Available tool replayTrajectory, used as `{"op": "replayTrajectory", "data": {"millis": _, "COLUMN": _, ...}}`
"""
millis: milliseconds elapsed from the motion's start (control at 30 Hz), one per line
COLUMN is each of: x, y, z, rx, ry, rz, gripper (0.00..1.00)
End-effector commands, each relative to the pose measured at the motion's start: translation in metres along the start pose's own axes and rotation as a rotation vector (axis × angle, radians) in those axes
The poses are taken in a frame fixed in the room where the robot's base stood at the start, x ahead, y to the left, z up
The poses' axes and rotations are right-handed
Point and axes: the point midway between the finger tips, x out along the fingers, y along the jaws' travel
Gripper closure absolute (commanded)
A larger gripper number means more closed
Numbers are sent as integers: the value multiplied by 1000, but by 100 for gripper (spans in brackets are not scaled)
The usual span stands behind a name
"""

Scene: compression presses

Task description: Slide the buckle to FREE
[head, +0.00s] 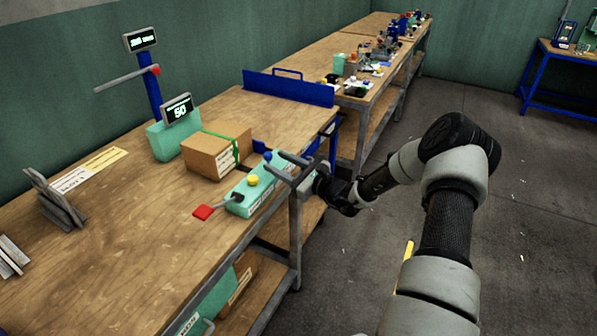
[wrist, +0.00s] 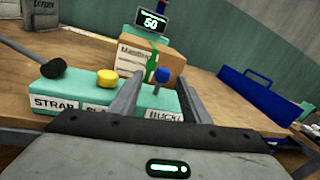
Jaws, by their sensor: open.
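A teal control box (head: 240,203) lies near the bench's front edge; in the wrist view (wrist: 70,90) its front labels read STRAP, a partly hidden "SL…", and BUCKL…. The blue knob (wrist: 162,75) stands above the BUCKL… label; it also shows in the head view (head: 267,156). My gripper (wrist: 160,79) is open, its two fingers on either side of the blue knob in the picture. I cannot tell whether either finger touches it. In the head view my gripper (head: 275,166) reaches in from the right. No FREE marking is readable.
A yellow knob (wrist: 107,77) and a black-knobbed lever (wrist: 50,68) are on the same box, left of my fingers. A strapped cardboard box (head: 213,152) stands behind, beside a display reading 50 (head: 178,108). A blue guard (head: 290,88) stands at the bench's far end.

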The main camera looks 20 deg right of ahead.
Motion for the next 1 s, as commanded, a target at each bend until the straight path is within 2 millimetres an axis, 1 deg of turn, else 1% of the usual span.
{"op": "replayTrajectory", "data": {"millis": 33, "x": -14, "y": -2, "z": 0, "rx": 1, "ry": 2, "rz": -3, "gripper": 57}}
{"op": "replayTrajectory", "data": {"millis": 200, "x": -50, "y": -1, "z": 0, "rx": 1, "ry": 2, "rz": -2, "gripper": 57}}
{"op": "replayTrajectory", "data": {"millis": 300, "x": -65, "y": 0, "z": 0, "rx": 1, "ry": 2, "rz": -1, "gripper": 57}}
{"op": "replayTrajectory", "data": {"millis": 400, "x": -75, "y": 0, "z": 0, "rx": 1, "ry": 0, "rz": 1, "gripper": 57}}
{"op": "replayTrajectory", "data": {"millis": 600, "x": -81, "y": 1, "z": 0, "rx": 0, "ry": 0, "rz": 2, "gripper": 57}}
{"op": "replayTrajectory", "data": {"millis": 933, "x": -81, "y": 1, "z": 0, "rx": 0, "ry": 0, "rz": 2, "gripper": 57}}
{"op": "replayTrajectory", "data": {"millis": 1000, "x": -79, "y": 4, "z": 3, "rx": -13, "ry": 3, "rz": 17, "gripper": 57}}
